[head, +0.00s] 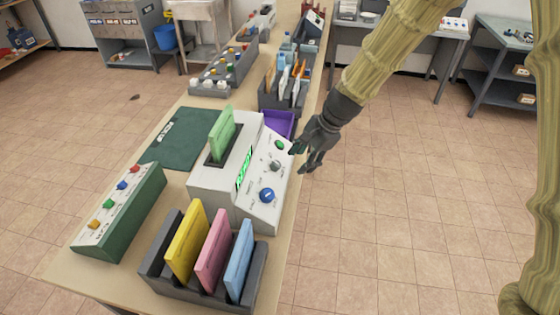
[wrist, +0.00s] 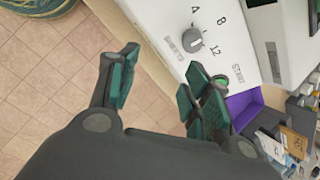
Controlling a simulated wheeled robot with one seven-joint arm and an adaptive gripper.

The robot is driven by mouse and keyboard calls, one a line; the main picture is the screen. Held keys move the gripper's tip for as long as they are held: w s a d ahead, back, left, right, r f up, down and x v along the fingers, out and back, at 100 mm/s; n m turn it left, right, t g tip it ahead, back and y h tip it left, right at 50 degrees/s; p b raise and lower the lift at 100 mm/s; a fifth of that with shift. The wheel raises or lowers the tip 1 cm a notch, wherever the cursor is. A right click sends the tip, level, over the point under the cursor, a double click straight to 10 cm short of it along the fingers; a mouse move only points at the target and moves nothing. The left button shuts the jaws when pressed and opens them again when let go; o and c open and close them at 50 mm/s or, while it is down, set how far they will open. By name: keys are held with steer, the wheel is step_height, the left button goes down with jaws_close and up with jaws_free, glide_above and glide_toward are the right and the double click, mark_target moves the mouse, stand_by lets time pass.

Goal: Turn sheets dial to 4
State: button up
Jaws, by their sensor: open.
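The sheets dial (head: 274,166) is a small grey knob on the sloped panel of the white machine (head: 215,190), between a blue knob (head: 267,195) and a green button (head: 280,145). In the wrist view the dial (wrist: 192,42) has 4, 8 and 12 printed around it and a pale mark on its face; I cannot tell which number the mark points to. My gripper (head: 304,158) is just right of the panel, apart from the dial. In the wrist view my gripper (wrist: 160,92) is open with nothing between its fingers; one finger is near the green button.
A green box with coloured buttons (head: 122,215) and a rack of coloured folders (head: 190,287) stand near the machine. A purple tray (head: 278,124) and a grey organizer (head: 283,97) lie beyond it. The floor right of the counter is clear.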

glide_toward(278, 163)
steer(key=d+r, duration=0.1)
steer(key=shift+m+y, duration=0.3)
steer(key=shift+y, duration=0.1)
steer(key=shift+p+x, duration=1.45)
steer(key=shift+x, duration=3.7)
steer(key=shift+s+d, duration=0.1)
steer(key=shift+s, duration=0.05)
steer(key=shift+c, duration=0.5)
steer(key=c, duration=0.9)
